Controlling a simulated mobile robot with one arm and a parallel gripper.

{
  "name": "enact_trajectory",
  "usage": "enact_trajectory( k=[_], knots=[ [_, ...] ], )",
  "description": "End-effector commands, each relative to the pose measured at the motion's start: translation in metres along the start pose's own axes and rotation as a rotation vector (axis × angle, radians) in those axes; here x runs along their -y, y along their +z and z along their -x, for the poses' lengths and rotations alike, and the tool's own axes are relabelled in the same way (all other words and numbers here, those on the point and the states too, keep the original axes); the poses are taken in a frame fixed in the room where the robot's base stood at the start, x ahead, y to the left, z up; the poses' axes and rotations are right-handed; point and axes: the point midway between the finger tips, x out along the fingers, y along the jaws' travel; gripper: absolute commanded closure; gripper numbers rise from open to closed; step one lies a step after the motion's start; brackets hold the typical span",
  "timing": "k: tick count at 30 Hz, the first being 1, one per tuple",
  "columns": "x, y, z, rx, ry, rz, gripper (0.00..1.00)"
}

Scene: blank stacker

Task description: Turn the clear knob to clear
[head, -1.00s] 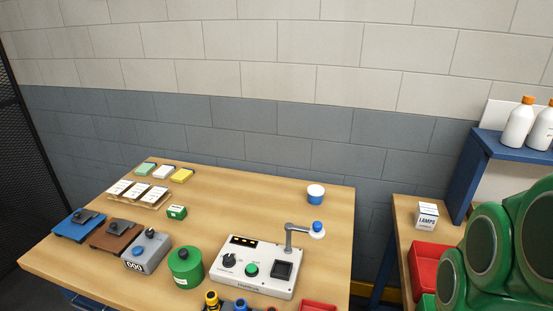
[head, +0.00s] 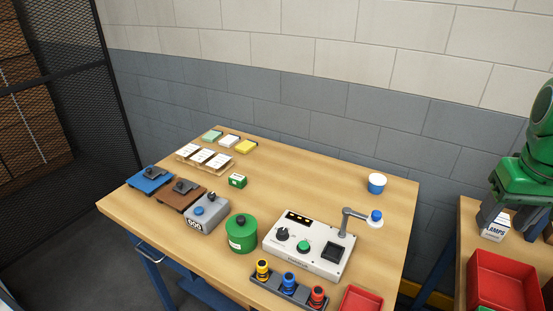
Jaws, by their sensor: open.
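A white control panel (head: 312,262) sits on the wooden table, with a black rotary knob (head: 283,234), a green button (head: 304,247) and a dark square (head: 334,253). A grey counter box (head: 222,220) to its left has a blue button (head: 199,211) and a small dark knob (head: 211,197). The labels are too small to tell which knob is the clear knob. My gripper (head: 510,222) is at the far right under my green arm, open, well away from both knobs. Its grey fingers show in front of and beside a white LAMPS box (head: 494,230).
A bent grey arm with a blue-topped end (head: 376,216) rises at the panel's right. A green canister (head: 242,234) stands left of the panel.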

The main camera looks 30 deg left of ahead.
Motion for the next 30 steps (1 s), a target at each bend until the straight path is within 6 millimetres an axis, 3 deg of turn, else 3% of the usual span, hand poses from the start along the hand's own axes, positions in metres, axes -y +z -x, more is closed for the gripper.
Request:
enact_trajectory(
  k=[3, 14, 20, 30],
  knots=[
    [0.004, -0.032, 0.0, -0.001, -0.001, 0.054, 0.45],
    [0.034, -0.118, -0.006, -0.001, -0.014, 0.242, 0.45],
    [0.061, -0.164, -0.015, -0.005, -0.025, 0.361, 0.45],
    [0.125, -0.232, -0.038, -0.007, -0.058, 0.586, 0.45]
  ],
)
